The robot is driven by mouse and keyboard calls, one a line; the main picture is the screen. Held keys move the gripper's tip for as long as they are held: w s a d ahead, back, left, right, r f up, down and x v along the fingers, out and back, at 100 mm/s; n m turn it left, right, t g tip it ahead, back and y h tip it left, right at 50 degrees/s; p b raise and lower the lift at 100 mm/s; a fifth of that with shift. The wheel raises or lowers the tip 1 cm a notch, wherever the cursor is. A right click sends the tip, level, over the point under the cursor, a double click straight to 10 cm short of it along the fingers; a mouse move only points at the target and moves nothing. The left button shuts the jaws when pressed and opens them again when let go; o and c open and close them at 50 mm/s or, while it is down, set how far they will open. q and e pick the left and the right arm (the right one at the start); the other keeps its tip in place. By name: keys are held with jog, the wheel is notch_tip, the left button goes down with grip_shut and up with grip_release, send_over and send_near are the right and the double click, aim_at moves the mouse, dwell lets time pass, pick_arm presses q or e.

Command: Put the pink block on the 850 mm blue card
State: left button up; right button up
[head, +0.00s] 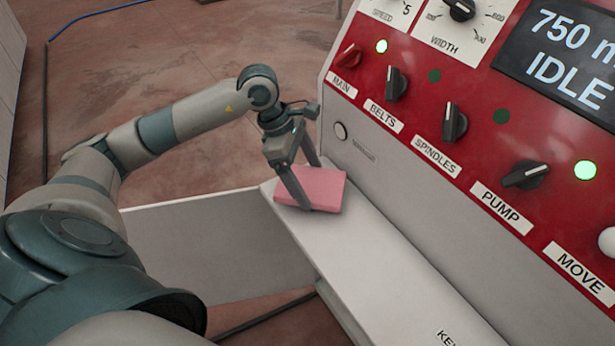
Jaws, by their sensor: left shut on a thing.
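The pink block (326,188) is a flat slab at the far end of the white ledge (385,262) below the control panel. My left gripper (311,188) is shut on the block from above, one finger in front of it and the other mostly hidden behind it. I cannot tell whether the block rests on the ledge or is just above it. No blue card shows in this view, and my right gripper is not in view.
The red control panel (430,110) with several knobs and labels rises to the right of the ledge. Its display (570,55) reads 750 and IDLE. The near part of the ledge is bare apart from partly cut-off lettering. A blue hose (95,15) lies on the floor.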

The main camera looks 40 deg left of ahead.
pick_arm(q)
jog(key=shift+f, duration=0.5)
jog(key=shift+f, duration=0.15)
jog(key=o, duration=1.1)
jog(key=shift+a+r, duration=0.1)
jog(key=shift+r, duration=0.1)
